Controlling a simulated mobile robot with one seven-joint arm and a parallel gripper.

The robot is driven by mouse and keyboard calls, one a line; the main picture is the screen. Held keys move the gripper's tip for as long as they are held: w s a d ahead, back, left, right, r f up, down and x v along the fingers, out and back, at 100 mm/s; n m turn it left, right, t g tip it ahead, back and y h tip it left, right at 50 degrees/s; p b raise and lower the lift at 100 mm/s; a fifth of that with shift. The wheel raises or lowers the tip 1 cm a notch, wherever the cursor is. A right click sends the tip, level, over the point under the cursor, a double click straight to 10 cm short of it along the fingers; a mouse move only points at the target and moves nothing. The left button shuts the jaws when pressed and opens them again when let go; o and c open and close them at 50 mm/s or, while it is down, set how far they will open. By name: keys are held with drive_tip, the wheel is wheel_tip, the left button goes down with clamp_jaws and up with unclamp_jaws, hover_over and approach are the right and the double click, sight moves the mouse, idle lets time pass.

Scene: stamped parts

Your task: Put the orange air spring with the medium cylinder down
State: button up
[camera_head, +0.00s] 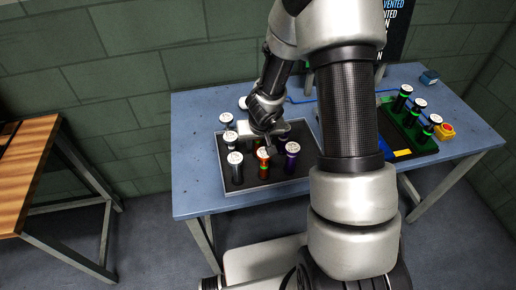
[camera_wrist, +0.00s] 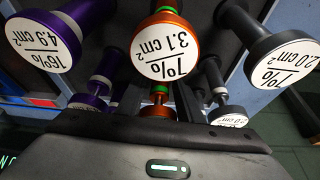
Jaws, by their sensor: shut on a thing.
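My gripper (camera_head: 268,132) is over the grey-rimmed tray (camera_head: 230,190). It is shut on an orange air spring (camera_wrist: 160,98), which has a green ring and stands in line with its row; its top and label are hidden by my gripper. I cannot tell whether it touches the tray floor. A second orange air spring (camera_head: 264,163), white-topped, stands apart, nearer to me in the tray. It also shows in the wrist view (camera_wrist: 166,45), labelled 7% and 3.1 cm².
Black springs (camera_head: 236,172) and purple springs (camera_head: 291,162) stand close on either side. A green crate (camera_head: 413,152) with white-topped springs and a yellow box with a red button (camera_head: 444,131) are right on the blue table (camera_head: 200,109). A wooden table (camera_head: 25,155) is left.

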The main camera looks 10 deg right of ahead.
drive_tip(key=shift+f, duration=0.15)
drive_tip(key=shift+f, duration=0.3)
drive_tip(key=o, duration=1.2)
drive_tip(key=shift+r, duration=0.1)
